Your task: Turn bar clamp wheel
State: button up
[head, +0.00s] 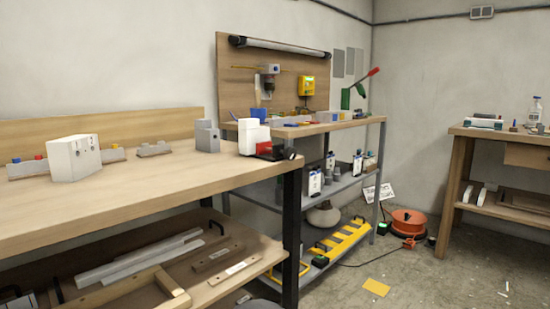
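A small red and black device (268,151) sits at the right end of the near wooden workbench (140,195), by the bench corner. It has a dark rounded part at its right side. It may be the bar clamp with its wheel, but it is too small to tell. A white block-shaped unit stands directly behind it. No other clamp wheel can be made out. My gripper and arm are not in view.
A white box (74,158) and a grey block (207,136) stand on the near bench. A second bench (330,127) with a pegboard (262,85) is behind. An orange cable reel (407,222) and yellow sheet (376,287) lie on the floor. Open floor lies at the lower right.

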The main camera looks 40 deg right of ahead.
aim_at(290, 153)
jog(key=z, duration=0.45)
jog(key=k, duration=1)
jog(key=u, duration=0.35)
jog(key=i, duration=1.25)
jog(key=z, duration=0.6)
jog(key=i, duration=0.5)
jog(key=z, duration=0.45)
